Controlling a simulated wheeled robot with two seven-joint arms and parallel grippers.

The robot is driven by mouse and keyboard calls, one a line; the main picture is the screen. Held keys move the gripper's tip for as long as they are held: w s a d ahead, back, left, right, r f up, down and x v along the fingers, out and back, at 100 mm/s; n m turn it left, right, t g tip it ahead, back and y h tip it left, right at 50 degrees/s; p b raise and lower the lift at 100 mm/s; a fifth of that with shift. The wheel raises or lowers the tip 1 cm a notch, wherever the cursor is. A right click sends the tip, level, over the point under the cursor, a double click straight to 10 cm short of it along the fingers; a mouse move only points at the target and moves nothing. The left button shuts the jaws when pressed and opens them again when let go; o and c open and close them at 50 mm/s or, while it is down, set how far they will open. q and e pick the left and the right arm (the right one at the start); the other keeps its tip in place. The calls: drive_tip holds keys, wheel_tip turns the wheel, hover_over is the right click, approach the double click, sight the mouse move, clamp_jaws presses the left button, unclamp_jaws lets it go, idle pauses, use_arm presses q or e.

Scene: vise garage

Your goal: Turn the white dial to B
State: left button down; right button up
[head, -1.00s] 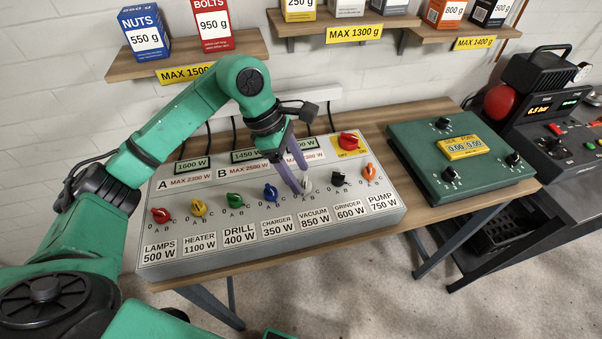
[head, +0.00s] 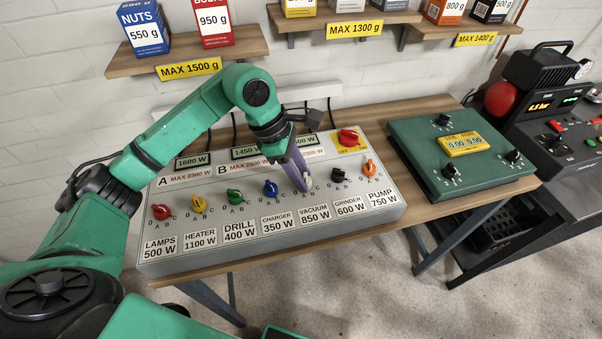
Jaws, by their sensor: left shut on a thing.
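The white dial (head: 307,183) sits on the sloped grey panel (head: 195,243), above the label VACUUM 850 W (head: 314,213). My left gripper (head: 303,182) comes down from above with its purple fingers around the dial, shut on it. The fingers hide most of the dial, so I cannot read where its pointer stands. Its position letters are partly hidden too. My right gripper is not in view.
Red (head: 160,211), yellow (head: 198,204), green (head: 235,197), blue (head: 270,189), black (head: 338,175) and orange (head: 369,168) dials stand in the same row. A red switch (head: 348,136) is at the panel's upper right. A green box (head: 462,160) stands to the right.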

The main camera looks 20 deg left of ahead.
use_arm(q)
drive_tip(key=n+t+b, duration=0.1)
drive_tip(key=n+b, duration=0.1)
drive_tip(key=n, duration=0.1)
drive_tip(key=shift+s+f, duration=0.1)
drive_tip(key=shift+s+d+n+t+y+b, duration=0.1)
drive_tip(key=shift+n+t+y+b, duration=0.25)
drive_tip(key=shift+n, duration=0.65)
drive_tip(key=shift+n+t+y+b, duration=0.15)
drive_tip(key=shift+n+t+b, duration=0.3)
drive_tip(key=shift+n, duration=0.55)
drive_tip(key=shift+r, duration=0.2)
drive_tip(key=c, duration=0.5)
unclamp_jaws()
drive_tip(key=shift+c, duration=0.2)
drive_tip(key=v, duration=1.4)
drive_tip(key=shift+r, duration=0.25)
